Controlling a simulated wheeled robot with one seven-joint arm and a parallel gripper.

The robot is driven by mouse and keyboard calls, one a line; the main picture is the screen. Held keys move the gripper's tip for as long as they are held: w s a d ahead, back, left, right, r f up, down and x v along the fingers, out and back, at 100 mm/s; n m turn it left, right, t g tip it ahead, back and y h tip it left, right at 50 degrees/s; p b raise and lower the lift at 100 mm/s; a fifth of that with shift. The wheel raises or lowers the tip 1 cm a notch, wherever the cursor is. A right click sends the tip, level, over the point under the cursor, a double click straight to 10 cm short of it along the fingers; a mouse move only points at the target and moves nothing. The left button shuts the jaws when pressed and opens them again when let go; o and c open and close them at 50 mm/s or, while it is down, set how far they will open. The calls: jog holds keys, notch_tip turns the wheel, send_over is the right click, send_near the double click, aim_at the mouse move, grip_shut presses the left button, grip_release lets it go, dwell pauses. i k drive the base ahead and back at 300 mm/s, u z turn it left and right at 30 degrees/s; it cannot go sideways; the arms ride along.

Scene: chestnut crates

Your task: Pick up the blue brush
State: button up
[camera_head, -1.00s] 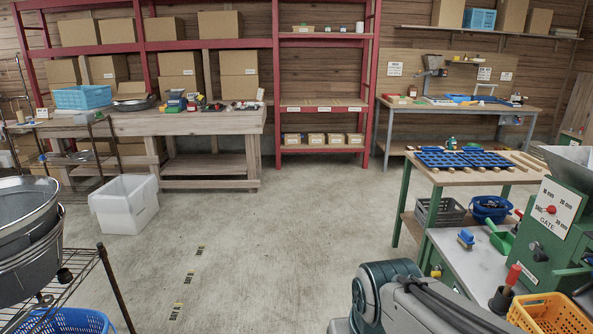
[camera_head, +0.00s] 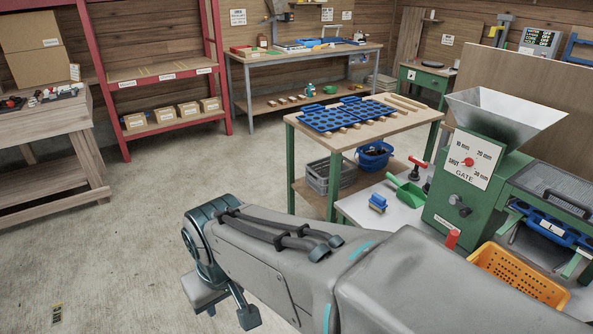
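The blue brush (camera_head: 377,203) is small, with a blue top and a paler yellowish lower part. It lies on the light grey top of the green-framed bench (camera_head: 408,214), left of the green scoop. Nothing touches it from above. My arm crosses the lower middle of the view, in front of the bench, and its bent outer part is left of the brush.
Beside the brush are a green scoop (camera_head: 407,191), a red-handled tool (camera_head: 417,172) and a green machine with a hopper (camera_head: 505,117). An orange basket (camera_head: 519,275) is at right. A wooden table with blue trays (camera_head: 345,115) stands behind. Floor at left is clear.

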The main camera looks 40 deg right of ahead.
aim_at(377, 201)
jog(key=z, duration=0.2)
jog(key=i, duration=1.55)
jog(key=z, duration=1.35)
jog(key=i, duration=0.85)
jog(key=z, duration=1.4)
jog(key=i, duration=0.6)
jog(key=z, duration=0.3)
